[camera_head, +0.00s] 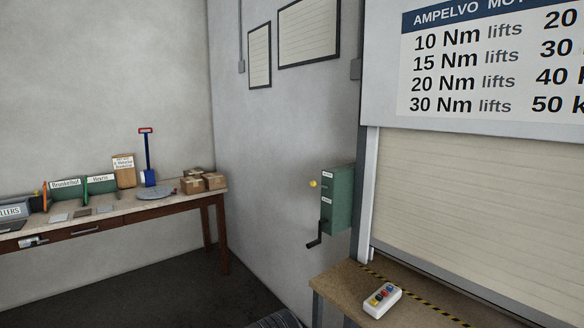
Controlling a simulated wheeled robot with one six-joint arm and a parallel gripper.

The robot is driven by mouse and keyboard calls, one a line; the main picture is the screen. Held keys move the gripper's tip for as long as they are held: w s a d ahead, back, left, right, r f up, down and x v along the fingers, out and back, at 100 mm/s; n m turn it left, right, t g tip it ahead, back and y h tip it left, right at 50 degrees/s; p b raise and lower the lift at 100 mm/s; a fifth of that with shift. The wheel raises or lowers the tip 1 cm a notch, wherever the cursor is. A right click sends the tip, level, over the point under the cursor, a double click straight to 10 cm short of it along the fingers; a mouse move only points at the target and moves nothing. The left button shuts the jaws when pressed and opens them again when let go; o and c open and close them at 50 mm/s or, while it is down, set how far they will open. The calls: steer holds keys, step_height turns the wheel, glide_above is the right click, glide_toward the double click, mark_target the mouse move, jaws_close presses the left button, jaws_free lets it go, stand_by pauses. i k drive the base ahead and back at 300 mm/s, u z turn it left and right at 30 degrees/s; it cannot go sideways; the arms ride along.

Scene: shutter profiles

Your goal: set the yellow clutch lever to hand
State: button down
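The yellow clutch lever (313,183) shows as a small yellow knob sticking out from the left side of a green gearbox (341,200) on the wall, left of the shutter. Two small white labels are on the box's face, too small to read for certain. I cannot tell from here which setting the lever is at. A black hand crank (320,237) hangs below the lever, its handle low and to the left. My gripper is not in view.
A bench (340,285) with a white push-button box (382,300) and a striped edge stands below the gearbox, in front of the closed shutter (470,210). A long table (120,215) with cartons (204,182) and a scale stands at left.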

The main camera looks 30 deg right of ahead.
mark_target(313, 184)
steer(key=i, duration=0.8)
steer(key=z, duration=2.6)
steer(key=i, duration=0.6)
steer(key=u, duration=2.45)
